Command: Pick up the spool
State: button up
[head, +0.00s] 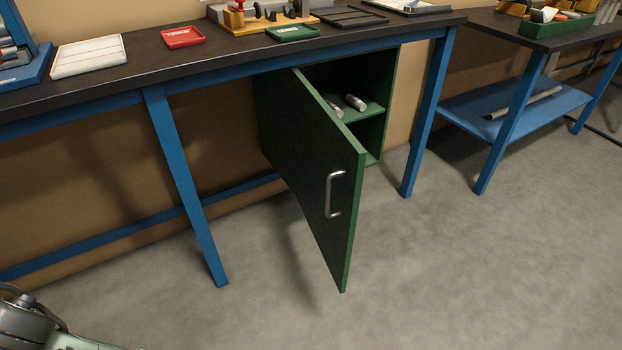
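No object is clear enough to name as the spool with certainty. Two small pale cylindrical objects lie on the shelf of the green cabinet (391,95) under the bench. One pale cylinder (356,102) shows whole. The other pale cylinder (335,108) is partly hidden by the cabinet door (318,165). The door stands wide open toward me, with a metal handle (334,194). My gripper is not in view; only part of my own body shows at the bottom left.
The dark bench top (225,48) carries a white tray (88,56), a red tray (183,37), a green tray (292,33) and a wooden fixture (262,22). Blue bench legs (184,185) flank the cabinet. A second bench stands right. The grey floor (450,270) is clear.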

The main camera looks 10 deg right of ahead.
aim_at(352, 100)
jog(key=i+l+z, duration=0.15)
jog(key=i, duration=0.3)
jog(key=i+l+z, duration=0.15)
jog(key=i+l, duration=0.15)
jog(key=i, duration=0.2)
